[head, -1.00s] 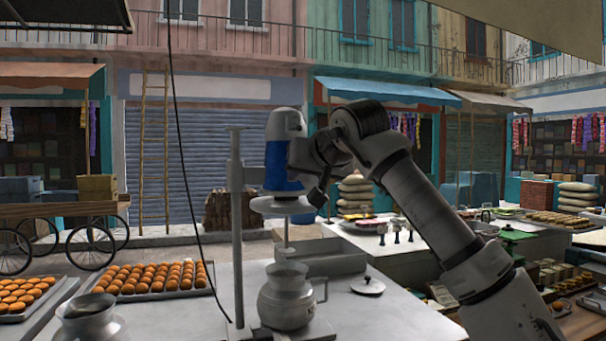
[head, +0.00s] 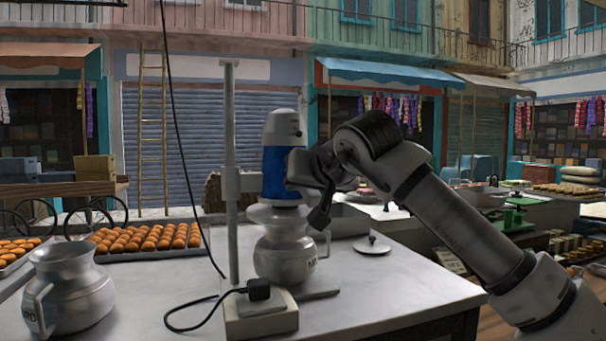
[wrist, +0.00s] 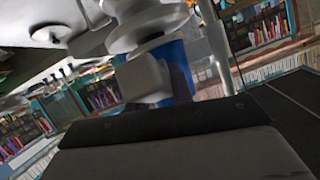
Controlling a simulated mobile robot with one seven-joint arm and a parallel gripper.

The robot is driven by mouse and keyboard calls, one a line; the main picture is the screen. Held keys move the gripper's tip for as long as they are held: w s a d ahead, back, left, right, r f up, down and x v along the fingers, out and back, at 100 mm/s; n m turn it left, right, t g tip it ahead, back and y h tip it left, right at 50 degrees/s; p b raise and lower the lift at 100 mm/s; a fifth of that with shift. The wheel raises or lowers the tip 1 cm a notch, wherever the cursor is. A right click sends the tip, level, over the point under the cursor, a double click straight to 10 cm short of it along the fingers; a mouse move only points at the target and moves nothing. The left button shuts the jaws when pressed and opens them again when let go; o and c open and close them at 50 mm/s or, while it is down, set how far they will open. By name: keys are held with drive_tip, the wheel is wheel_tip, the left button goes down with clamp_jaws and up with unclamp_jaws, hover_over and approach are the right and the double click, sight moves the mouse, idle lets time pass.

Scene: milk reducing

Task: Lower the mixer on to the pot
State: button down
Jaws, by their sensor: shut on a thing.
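The mixer (head: 281,165), with a white top and a blue body, sits on a bracket on the upright metal post (head: 231,130). It is low, at the mouth of the metal pot (head: 285,250). I see no gap between them, but cannot tell if they touch. The mixer's shaft is hidden. My gripper (head: 299,168) is at the mixer's right side and shut on it; its fingertips are hard to make out. In the wrist view the blue mixer body (wrist: 180,70) is just beyond my gripper, and the pot (wrist: 150,22) shows at the top.
A socket box (head: 260,318) with a black plug and cord stands before the pot. Another metal pot (head: 70,292) is at the left front. A lid (head: 372,246) lies to the right. A tray of orange sweets (head: 145,243) is behind, left. The counter's front middle is partly clear.

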drive_tip(key=shift+f, duration=0.5)
drive_tip(key=c, duration=1.2)
unclamp_jaws()
drive_tip(key=shift+c, duration=0.2)
drive_tip(key=b+v, duration=0.2)
drive_tip(key=v, duration=1.2)
drive_tip(key=shift+a, duration=0.1)
